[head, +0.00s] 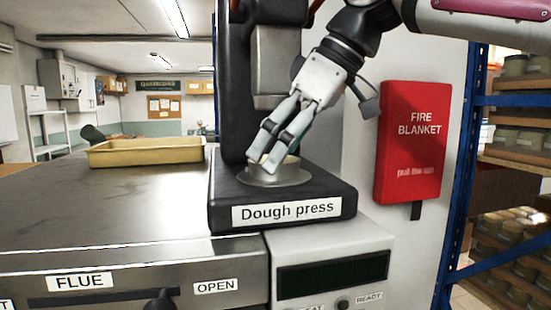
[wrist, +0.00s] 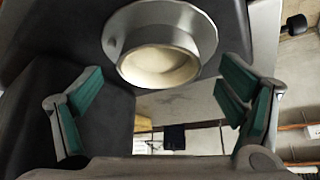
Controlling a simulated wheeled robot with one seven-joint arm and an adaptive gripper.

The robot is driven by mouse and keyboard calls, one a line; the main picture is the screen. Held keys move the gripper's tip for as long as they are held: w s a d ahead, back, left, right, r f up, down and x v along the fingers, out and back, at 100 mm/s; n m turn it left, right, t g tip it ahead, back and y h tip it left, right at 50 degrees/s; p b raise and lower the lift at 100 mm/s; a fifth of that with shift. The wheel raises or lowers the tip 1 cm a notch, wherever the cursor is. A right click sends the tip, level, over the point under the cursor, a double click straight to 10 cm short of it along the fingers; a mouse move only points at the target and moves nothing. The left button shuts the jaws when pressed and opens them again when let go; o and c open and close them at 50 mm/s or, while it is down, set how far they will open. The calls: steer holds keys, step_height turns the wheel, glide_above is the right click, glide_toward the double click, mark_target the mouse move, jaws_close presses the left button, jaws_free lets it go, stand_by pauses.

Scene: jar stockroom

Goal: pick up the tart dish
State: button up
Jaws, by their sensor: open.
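The tart dish (head: 290,165) is a small, pale round dish on the round metal plate (head: 250,180) of the dough press (head: 225,205). In the wrist view the dish (wrist: 158,64) shows its cream inside and rim, with the grey plate (wrist: 200,25) around its far side. My gripper (head: 264,162) points down at the dish, its fingers partly covering it in the head view. I cannot tell whether a finger touches the dish.
The black press column (head: 233,80) and its head stand close behind my gripper. A yellowish tray (head: 148,152) lies on the steel top (head: 110,205) to the left. A red fire blanket box (head: 411,143) and blue shelving (head: 465,170) are at the right.

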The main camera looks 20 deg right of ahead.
steer(key=shift+w+a+f, duration=0.1)
steer(key=shift+w+f, duration=0.05)
steer(key=shift+f, duration=0.15)
steer(key=shift+c, duration=0.6)
steer(key=c, duration=1.2)
steer(key=shift+o, duration=0.2)
